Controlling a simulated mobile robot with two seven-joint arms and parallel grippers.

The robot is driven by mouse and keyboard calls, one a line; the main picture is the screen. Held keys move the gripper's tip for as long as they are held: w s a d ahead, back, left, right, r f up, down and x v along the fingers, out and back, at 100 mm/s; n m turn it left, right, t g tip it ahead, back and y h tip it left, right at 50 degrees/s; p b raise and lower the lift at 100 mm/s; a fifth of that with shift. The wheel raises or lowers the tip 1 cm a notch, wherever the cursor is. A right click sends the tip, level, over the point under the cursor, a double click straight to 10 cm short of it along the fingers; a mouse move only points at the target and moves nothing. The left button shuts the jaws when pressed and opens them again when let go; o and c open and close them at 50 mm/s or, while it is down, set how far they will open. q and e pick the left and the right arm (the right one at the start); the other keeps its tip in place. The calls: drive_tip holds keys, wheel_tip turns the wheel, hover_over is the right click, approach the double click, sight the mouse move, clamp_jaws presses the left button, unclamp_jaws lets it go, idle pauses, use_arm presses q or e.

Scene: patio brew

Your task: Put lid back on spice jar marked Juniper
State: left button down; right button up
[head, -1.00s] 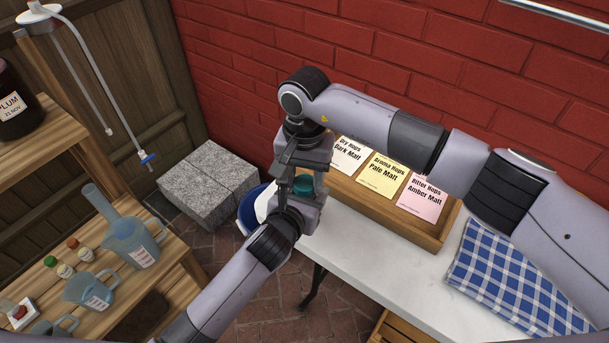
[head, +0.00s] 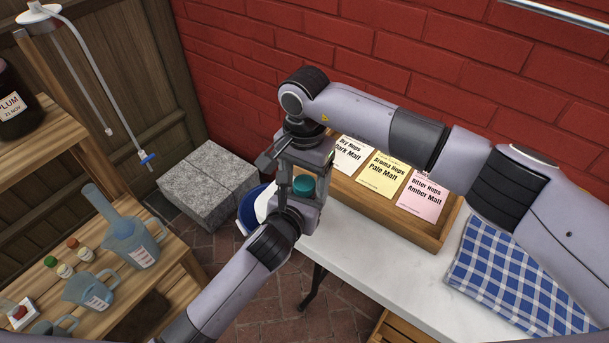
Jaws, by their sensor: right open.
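A teal round lid (head: 303,185) shows between my two grippers, above the left end of the white table. My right gripper (head: 287,172) points down from above, open, with its fingers close beside the lid. My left gripper (head: 305,203) reaches up from below, right under the lid. Its fingers are mostly hidden, so I cannot tell whether they are shut on a jar. No jar body and no Juniper label can be made out. Whether the lid sits on a jar is hidden.
The white table (head: 370,270) bears a wooden tray (head: 430,238) with hop and malt cards and a blue checked cloth (head: 515,275). A wooden shelf (head: 150,290) at left holds jugs and small jars (head: 65,270). A blue bucket (head: 246,215) stands behind the grippers.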

drive_tip(key=shift+r, duration=0.1)
drive_tip(key=shift+r, duration=2.15)
drive_tip(key=shift+c, duration=0.4)
drive_tip(key=shift+r+n, duration=1.7)
drive_tip(key=shift+f, duration=4)
